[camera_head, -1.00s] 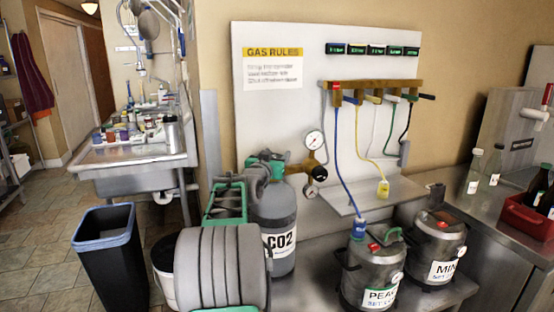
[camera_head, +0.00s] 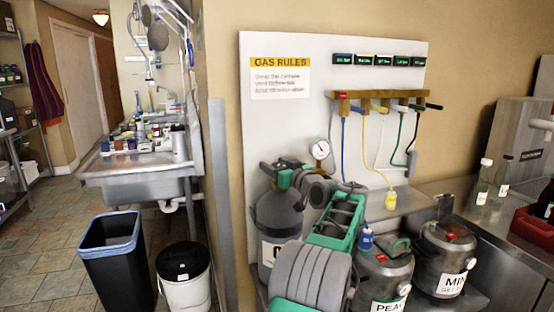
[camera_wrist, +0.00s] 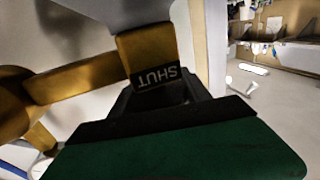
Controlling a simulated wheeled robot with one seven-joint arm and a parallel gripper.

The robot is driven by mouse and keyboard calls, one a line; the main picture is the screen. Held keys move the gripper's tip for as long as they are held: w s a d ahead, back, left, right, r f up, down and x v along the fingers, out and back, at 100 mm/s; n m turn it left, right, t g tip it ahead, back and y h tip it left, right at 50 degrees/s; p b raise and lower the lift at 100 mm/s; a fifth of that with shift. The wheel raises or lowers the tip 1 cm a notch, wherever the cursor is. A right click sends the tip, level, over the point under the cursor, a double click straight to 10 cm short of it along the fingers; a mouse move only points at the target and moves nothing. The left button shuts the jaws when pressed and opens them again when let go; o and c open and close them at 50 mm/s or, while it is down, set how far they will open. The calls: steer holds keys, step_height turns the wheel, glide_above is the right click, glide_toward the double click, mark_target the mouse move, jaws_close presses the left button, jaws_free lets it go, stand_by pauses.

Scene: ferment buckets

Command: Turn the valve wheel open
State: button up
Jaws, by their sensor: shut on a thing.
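The grey CO2 cylinder (camera_head: 280,212) stands against the white panel in the head view, its label partly covered by my arm. My gripper (camera_head: 275,166) is at the cylinder's top, shut on the valve wheel, which is mostly hidden by the hand. In the wrist view my gripper's dark fingers (camera_wrist: 165,100) are close against a brass block (camera_wrist: 148,52). A dark plate (camera_wrist: 156,77) on that block reads SHUT, upside down in the picture. How far the wheel is turned cannot be told.
A round gauge (camera_head: 321,150) sits just right of the gripper. A PEAR keg (camera_head: 380,275) and a second keg (camera_head: 445,250) stand right of my arm. A black bin (camera_head: 113,262) and white bucket (camera_head: 184,280) stand on the floor at left.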

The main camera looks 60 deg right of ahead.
steer(key=shift+w+a+r+n+t+y+p, duration=0.15)
steer(key=shift+n+t+y+p, duration=0.3)
steer(key=shift+y+p, duration=0.55)
steer(key=shift+s+a+r+n+t+y+p, duration=0.1)
steer(key=shift+n+t+y+p, duration=0.15)
steer(key=shift+n+y+p, duration=0.7)
steer(key=shift+w+a+f+y+p, duration=0.15)
steer(key=shift+y+p, duration=0.1)
steer(key=shift+p, duration=0.85)
steer(key=shift+f, duration=0.1)
steer(key=o, duration=1.4)
